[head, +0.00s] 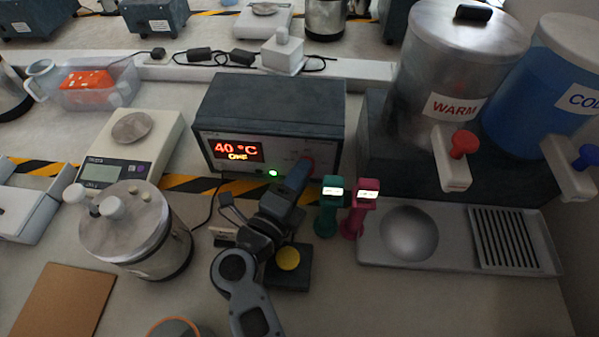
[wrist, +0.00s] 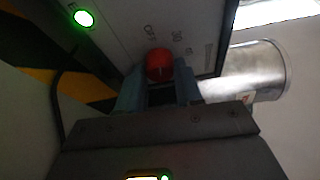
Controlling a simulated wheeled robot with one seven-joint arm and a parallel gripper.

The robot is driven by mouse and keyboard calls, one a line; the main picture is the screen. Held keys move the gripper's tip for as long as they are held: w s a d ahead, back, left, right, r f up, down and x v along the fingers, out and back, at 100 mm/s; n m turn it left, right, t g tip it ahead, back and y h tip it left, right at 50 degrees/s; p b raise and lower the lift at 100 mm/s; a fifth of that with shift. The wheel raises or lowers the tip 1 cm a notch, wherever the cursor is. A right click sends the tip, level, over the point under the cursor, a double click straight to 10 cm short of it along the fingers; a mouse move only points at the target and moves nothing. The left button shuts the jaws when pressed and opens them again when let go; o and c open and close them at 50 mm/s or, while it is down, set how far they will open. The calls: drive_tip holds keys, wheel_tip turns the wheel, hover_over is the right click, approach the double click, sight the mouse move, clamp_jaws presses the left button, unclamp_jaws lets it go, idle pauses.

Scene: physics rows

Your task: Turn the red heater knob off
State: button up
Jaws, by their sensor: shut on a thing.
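The heater is a dark grey box (head: 270,97) with a pale front panel. Its display (head: 238,150) shows 40 °C in red, with a small yellow word below that looks like OFF. A green light (head: 273,173) glows on the panel. The red knob (wrist: 159,64) sits between the fingertips of my gripper (wrist: 160,82) in the wrist view, and the fingers are shut on it. In the head view my gripper (head: 302,172) reaches the panel's right part and mostly hides the knob. The knob's pointing direction is too dark to tell.
Green (head: 327,210) and magenta (head: 359,212) upright tools stand close right of my gripper. A steel WARM tank (head: 455,70) and a blue COLD tank (head: 545,85) stand farther right. A scale (head: 135,150) and a metal pot (head: 135,230) are left.

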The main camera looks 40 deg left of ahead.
drive_tip(key=shift+n, duration=0.5)
drive_tip(key=shift+f, duration=0.1)
drive_tip(key=o, duration=1)
drive_tip(key=shift+o, duration=0.2)
